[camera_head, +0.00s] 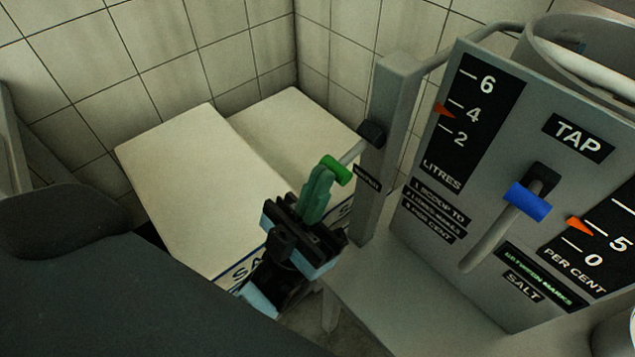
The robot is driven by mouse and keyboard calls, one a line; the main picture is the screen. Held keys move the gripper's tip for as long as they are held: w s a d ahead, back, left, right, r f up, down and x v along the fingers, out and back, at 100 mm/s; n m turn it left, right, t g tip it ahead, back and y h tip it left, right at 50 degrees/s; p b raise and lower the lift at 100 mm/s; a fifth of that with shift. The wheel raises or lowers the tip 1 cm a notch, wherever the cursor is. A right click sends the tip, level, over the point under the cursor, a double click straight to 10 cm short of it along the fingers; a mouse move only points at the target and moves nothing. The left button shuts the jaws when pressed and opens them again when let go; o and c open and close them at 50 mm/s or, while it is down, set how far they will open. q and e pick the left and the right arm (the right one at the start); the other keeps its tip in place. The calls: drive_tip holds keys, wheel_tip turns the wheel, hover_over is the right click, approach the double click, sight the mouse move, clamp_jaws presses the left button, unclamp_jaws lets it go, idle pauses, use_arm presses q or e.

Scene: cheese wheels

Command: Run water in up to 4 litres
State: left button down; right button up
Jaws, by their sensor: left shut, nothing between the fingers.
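The black litres scale (468,118) is marked 6, 4 and 2 on a grey panel. An orange pointer (441,109) sits at its left edge, close to the 4 mark. Under the TAP label (578,138), a grey lever with a blue sleeve (527,202) slants down to the left from a black pivot. A second lever, green-ended (335,169), sticks out from a grey post. My left gripper (325,172) is shut, its green fingertips at this green end; I cannot tell whether they touch. No running water shows. My right gripper is out of view.
A per cent scale with an orange pointer (578,226) is at the right. A round metal vessel (585,50) stands behind the panel. Pale salt sacks (195,180) lie behind my left gripper by the tiled wall. The grey post (386,150) stands close to its right.

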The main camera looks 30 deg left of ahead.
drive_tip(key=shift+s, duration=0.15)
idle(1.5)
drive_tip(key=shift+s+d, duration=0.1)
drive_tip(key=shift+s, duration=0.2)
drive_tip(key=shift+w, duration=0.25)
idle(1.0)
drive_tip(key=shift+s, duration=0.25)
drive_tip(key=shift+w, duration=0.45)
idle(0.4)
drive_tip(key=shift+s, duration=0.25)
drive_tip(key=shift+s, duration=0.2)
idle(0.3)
